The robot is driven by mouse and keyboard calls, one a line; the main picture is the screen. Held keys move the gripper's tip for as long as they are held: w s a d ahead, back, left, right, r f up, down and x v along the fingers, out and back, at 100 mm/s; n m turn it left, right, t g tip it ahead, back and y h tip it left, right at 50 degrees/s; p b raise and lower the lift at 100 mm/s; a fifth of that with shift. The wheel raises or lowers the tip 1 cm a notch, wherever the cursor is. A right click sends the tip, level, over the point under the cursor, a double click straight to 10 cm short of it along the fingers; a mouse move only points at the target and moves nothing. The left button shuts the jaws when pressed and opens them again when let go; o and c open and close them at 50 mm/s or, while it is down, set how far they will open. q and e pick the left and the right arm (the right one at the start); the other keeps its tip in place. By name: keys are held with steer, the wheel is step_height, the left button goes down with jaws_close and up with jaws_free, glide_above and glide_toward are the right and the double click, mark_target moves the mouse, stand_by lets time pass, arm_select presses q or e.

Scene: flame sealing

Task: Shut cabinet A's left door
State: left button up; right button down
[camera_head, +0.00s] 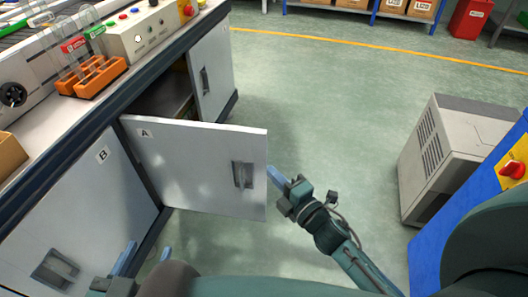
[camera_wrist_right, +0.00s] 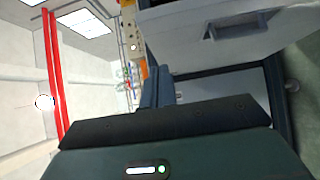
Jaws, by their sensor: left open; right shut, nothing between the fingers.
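Cabinet A's left door (camera_head: 195,165), a pale grey panel marked A, stands swung open out over the floor. Its dark handle (camera_head: 242,175) is near the free edge. My right gripper (camera_head: 274,177) is shut and empty, with its blue fingertips close beside that free edge; I cannot tell whether they touch it. In the right wrist view the shut fingers (camera_wrist_right: 156,86) point towards a pale panel with a dark handle (camera_wrist_right: 237,27); which door that is, I cannot tell. My left gripper (camera_head: 146,258) is open and empty at the lower left, in front of door B.
The dark opening of cabinet A (camera_head: 163,95) shows behind the door. Its other door (camera_head: 212,68) is shut. Door B (camera_head: 85,215) is shut. An orange rack (camera_head: 90,76) with tubes stands on the bench. A grey machine (camera_head: 455,150) stands at the right; the floor between is clear.

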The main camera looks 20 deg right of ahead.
mark_target(256, 141)
steer(key=w+b, duration=0.1)
steer(key=w, duration=0.7)
steer(key=shift+w, duration=0.25)
arm_select(q)
steer(key=shift+w+d+t, duration=0.2)
steer(key=shift+d+t, duration=0.05)
steer(key=shift+t, duration=0.35)
arm_select(e)
steer(key=shift+w+d, duration=0.1)
steer(key=shift+w, duration=0.25)
arm_select(q)
steer(key=shift+m, duration=0.3)
arm_select(e)
steer(key=shift+d, duration=0.1)
